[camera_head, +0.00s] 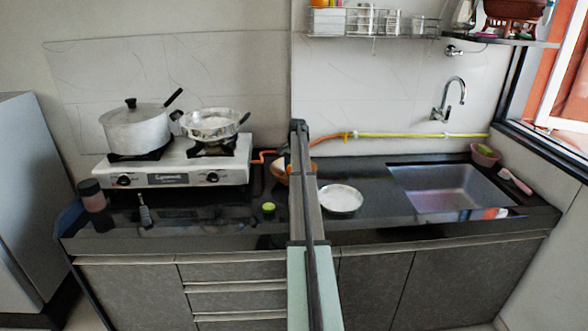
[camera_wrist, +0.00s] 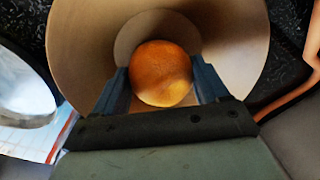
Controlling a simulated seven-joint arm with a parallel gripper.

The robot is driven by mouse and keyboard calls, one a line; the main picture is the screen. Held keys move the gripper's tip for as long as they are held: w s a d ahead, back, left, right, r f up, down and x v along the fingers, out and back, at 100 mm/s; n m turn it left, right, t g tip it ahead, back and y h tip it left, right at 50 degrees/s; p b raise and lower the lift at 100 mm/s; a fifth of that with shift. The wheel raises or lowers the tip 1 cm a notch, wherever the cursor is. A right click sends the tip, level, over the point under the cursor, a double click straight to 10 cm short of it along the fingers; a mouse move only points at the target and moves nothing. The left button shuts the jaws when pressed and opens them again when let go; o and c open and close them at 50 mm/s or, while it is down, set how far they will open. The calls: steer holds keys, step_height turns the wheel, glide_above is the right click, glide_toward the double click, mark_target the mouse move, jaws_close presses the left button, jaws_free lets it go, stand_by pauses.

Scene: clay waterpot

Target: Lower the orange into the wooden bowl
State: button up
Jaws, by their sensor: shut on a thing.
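The orange (camera_wrist: 161,74) is between the two fingers of my gripper (camera_wrist: 163,80) in the wrist view. My gripper is shut on it. The wooden bowl (camera_wrist: 80,50) lies around and beyond the orange, with the orange in front of its round inner floor. I cannot tell whether the orange touches the bowl.
A gas stove (camera_head: 165,163) with a lidded pot (camera_head: 135,129) and a metal pan (camera_head: 210,125) stands left of the bowl. A metal plate (camera_head: 341,199) lies to its right, before the sink (camera_head: 450,189). A small green item (camera_head: 268,207) lies in front. An orange hose (camera_head: 325,138) runs behind.

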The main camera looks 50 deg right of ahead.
stand_by(0.3)
steer(key=o, duration=1.1)
steer(key=shift+o, duration=0.2)
step_height(320, 180, up, 14)
steer(key=s, duration=0.1)
steer(key=shift+s+f, duration=0.15)
steer(key=shift+s, duration=0.05)
